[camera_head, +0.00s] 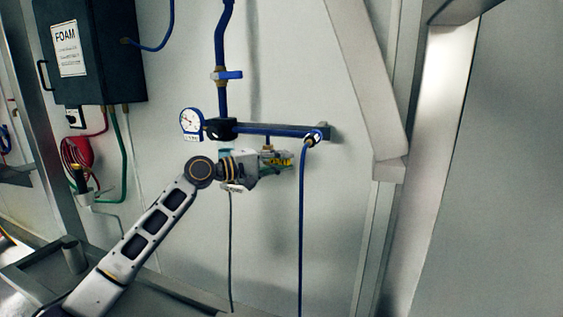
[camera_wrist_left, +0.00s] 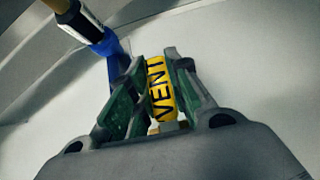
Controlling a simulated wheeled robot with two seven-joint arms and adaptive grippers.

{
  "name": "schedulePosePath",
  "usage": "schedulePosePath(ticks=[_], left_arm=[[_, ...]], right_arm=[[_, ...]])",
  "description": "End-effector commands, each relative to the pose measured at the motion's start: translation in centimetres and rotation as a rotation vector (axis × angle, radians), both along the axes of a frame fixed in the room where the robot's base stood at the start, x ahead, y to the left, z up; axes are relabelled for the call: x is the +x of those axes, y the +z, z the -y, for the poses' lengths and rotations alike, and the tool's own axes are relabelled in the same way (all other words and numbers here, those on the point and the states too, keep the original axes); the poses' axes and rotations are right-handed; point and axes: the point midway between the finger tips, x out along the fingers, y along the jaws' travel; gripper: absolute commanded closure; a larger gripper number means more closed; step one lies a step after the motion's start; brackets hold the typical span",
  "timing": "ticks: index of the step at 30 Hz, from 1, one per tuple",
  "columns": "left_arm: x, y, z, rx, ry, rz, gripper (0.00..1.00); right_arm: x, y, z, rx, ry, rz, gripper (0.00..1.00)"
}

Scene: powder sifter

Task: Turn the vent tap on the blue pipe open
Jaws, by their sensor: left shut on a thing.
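The blue pipe (camera_head: 221,95) comes down the wall and joins a horizontal blue bar (camera_head: 270,129). The yellow vent tap handle (camera_head: 285,159) sits below this bar, under a short brass fitting (camera_head: 268,143). My left gripper (camera_head: 280,161) is shut on the yellow handle. In the left wrist view the handle (camera_wrist_left: 161,88), lettered VENT, lies between the gripper's green-padded fingers (camera_wrist_left: 151,95). Part of the handle is hidden by the fingers. My right gripper is not in view.
A round gauge (camera_head: 191,121) is left of the pipe joint. A blue-handled valve (camera_head: 228,75) sits higher on the pipe. A blue hose (camera_head: 303,220) hangs right of my gripper. A dark FOAM box (camera_head: 110,75) is at upper left, and a slanted beam (camera_head: 365,70) at right.

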Motion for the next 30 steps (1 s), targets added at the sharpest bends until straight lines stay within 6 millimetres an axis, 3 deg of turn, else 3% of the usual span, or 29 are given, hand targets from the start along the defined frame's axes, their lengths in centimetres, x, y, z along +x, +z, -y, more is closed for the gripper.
schedulePosePath(ticks=[11,30], left_arm=[[0.0,0.5,0.0,-0.098,-0.001,-0.034,1.0],[0.2,2.6,-0.6,-0.481,-0.002,-0.158,1.0]], right_arm=[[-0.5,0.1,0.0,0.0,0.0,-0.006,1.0],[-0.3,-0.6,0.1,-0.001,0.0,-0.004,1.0]])
